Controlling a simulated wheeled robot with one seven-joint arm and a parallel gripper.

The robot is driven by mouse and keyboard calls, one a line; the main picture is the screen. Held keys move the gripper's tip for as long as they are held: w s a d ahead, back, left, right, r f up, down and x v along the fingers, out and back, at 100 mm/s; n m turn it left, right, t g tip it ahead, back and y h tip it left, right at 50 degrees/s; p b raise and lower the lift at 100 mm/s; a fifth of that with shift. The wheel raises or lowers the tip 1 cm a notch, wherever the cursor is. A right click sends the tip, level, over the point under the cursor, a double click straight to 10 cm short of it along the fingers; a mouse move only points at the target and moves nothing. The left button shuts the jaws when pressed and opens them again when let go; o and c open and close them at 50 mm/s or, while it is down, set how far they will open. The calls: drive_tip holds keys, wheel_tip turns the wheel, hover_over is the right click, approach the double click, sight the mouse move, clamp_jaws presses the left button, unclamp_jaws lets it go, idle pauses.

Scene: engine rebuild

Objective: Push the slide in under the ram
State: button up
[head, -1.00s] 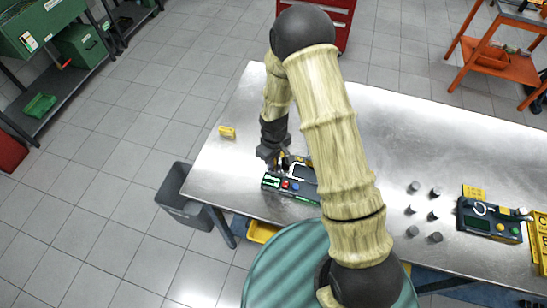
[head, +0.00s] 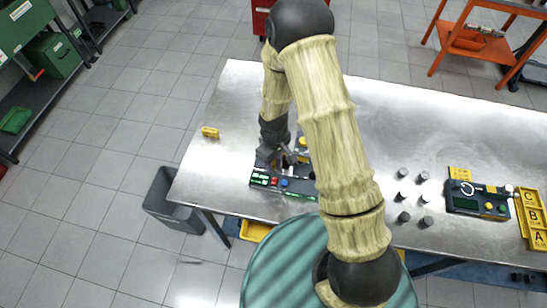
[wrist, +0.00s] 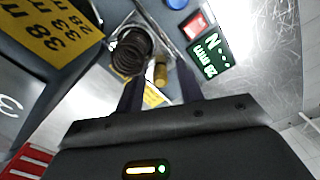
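The press station (head: 312,191) stands near the table's front left edge, with a green label plus red and blue buttons on its front. My gripper (head: 275,157) is low over its left part. In the wrist view my gripper (wrist: 160,82) has two dark fingers apart, with a small brass-coloured post (wrist: 160,71) showing between their tips; contact cannot be told. A dark coil spring (wrist: 130,52) stands beside the post, beyond the left finger. I cannot clearly make out the slide or the ram, and my arm hides the station's right part in the head view.
A yellow block (head: 210,132) lies at the table's left. Several grey cylinders (head: 403,173) stand to the right, near a second dark device (head: 478,199) and yellow lettered bins (head: 531,218). A yellow plate with millimetre figures (wrist: 50,35) is close by in the wrist view. The table's back is clear.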

drive_tip(key=shift+r, duration=0.1)
wheel_tip(320, 180, up, 17)
drive_tip(key=b, duration=0.3)
idle(0.5)
drive_tip(key=shift+r, duration=0.1)
drive_tip(key=c, duration=0.4)
drive_tip(key=shift+w+a+f, duration=0.15)
drive_tip(key=shift+a+f, duration=0.1)
drive_tip(key=shift+f, duration=0.05)
drive_tip(key=shift+c, duration=1.4)
drive_tip(key=w+a+f+n+h+b, duration=0.1)
drive_tip(key=a+f+b, duration=0.1)
drive_tip(key=a, duration=0.1)
drive_tip(key=w+a+f+n+g+h+b, duration=0.1)
drive_tip(key=a+f+b, duration=0.1)
drive_tip(key=a+b, duration=0.1)
drive_tip(key=w+a+f+n+h+b, duration=0.1)
drive_tip(key=w+a+f+b, duration=0.1)
drive_tip(key=a, duration=0.1)
drive_tip(key=shift+a+f+g+h+b, duration=0.1)
drive_tip(key=shift+f+g+h+b, duration=0.2)
drive_tip(key=shift+f, duration=0.1)
clamp_jaws()
drive_tip(key=shift+w+a+r+n, duration=0.1)
drive_tip(key=shift+a+r+n, duration=0.05)
drive_tip(key=shift+n, duration=0.15)
